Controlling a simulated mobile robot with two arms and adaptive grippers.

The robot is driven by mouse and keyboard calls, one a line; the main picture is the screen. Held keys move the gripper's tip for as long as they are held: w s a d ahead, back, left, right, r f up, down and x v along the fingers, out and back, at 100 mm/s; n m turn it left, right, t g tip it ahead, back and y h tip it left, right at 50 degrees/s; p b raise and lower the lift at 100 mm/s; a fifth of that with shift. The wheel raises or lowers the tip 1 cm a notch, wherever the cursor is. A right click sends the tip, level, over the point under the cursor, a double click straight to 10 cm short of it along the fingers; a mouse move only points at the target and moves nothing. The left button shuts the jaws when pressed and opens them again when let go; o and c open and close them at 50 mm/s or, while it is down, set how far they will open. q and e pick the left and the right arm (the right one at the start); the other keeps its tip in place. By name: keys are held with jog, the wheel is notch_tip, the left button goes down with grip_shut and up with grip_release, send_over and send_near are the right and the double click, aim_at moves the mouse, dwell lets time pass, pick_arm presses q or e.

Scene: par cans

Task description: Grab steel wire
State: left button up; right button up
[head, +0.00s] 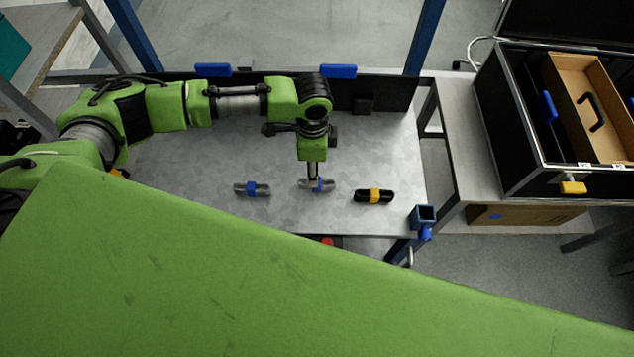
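Three small banded bundles lie in a row on the grey metal table (190,160). The left bundle (240,190) is grey with a blue band. The middle bundle (328,186) is also grey with blue on it. The right bundle (374,196) is black with a yellow band. I cannot tell for certain which is the steel wire. My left arm reaches over the table from the left, and its gripper (316,180) points down at the middle bundle. The fingers overlap that bundle, and their closing is too small to make out. My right gripper is not in view.
A black panel (390,92) with blue clips stands along the table's back edge. A blue square holder (424,215) is at the right front corner. An open black case (510,185) with a brown insert stands on a side table at right.

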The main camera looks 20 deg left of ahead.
pick_arm(q)
jog(key=shift+s+d+f, duration=0.1)
jog(key=shift+d+f, duration=0.05)
jog(key=shift+f, duration=0.85)
jog(key=shift+s+d+f, duration=0.1)
jog(key=shift+d+f, duration=0.1)
jog(key=shift+f, duration=0.85)
jog(key=shift+s+d+f, duration=0.1)
jog(key=shift+d+f, duration=0.05)
jog(key=shift+f, duration=0.85)
grip_shut()
